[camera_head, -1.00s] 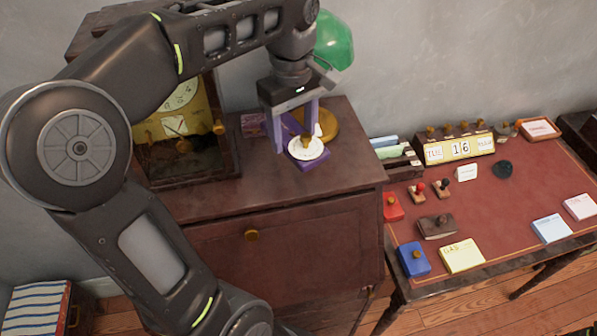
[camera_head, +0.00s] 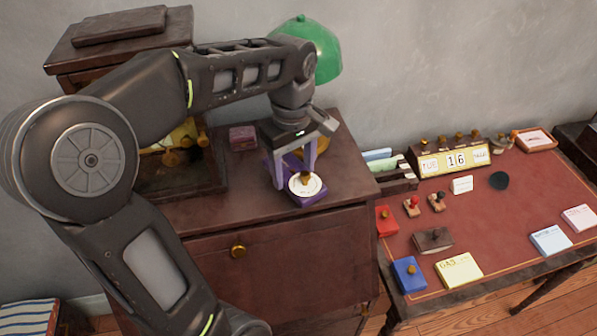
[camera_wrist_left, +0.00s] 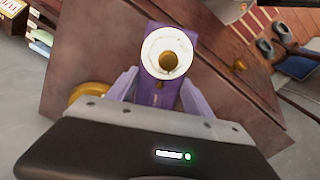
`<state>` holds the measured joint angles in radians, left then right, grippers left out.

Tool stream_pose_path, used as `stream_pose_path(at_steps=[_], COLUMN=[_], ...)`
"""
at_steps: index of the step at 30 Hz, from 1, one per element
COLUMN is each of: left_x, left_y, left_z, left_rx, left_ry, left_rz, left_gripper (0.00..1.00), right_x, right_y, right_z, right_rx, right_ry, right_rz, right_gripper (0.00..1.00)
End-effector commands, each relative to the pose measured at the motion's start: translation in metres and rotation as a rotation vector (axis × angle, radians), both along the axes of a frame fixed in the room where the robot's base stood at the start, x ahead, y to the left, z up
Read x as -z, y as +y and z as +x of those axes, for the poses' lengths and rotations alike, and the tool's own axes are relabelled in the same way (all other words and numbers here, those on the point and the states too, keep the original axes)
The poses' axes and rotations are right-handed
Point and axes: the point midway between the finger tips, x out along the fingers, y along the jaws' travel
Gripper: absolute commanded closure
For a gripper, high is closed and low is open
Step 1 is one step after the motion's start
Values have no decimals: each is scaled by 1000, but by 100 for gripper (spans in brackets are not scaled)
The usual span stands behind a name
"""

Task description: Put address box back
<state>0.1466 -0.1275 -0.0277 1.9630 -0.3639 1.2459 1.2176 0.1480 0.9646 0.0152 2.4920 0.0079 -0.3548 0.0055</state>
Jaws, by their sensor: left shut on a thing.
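The address box (camera_head: 312,198) is purple, with a round white dial and a brass knob on top. My left gripper (camera_head: 292,172) is shut on it, its two purple fingers reaching down behind the dial. The box is at the cabinet top, near the front edge; I cannot tell whether it touches the wood. The left wrist view also shows the box (camera_wrist_left: 158,98) between the fingers, its dial beyond the fingertips. The dark wooden cabinet (camera_head: 345,165) has its top mostly clear around it. My right gripper is not in view.
A small purple box (camera_head: 243,137) stands farther back on the cabinet top. A green lamp shade (camera_head: 318,50) rises behind my arm. A brass round object (camera_wrist_left: 88,92) lies beside the gripper. The red-topped desk (camera_head: 470,220) at right holds stamps, note pads and a calendar (camera_head: 455,160).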

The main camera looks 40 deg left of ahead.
Motion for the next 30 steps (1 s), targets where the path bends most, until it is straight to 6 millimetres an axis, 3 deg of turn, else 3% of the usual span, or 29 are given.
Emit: stream_pose_path(at_steps=[5,17,18,26,30], left_x=[22,28,29,28,28], left_y=[0,0,0,0,0], left_z=[-1,0,0,0,0], left_rx=[-1,-1,-1,-1,-1], left_ry=[3,0,0,1,1], left_rz=[0,0,0,0,0], left_gripper=[86,86,40,19,19], right_x=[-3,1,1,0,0], right_y=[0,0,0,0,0], right_z=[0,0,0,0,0], right_rx=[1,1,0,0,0], right_ry=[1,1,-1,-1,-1], right_rz=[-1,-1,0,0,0], right_gripper=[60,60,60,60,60])
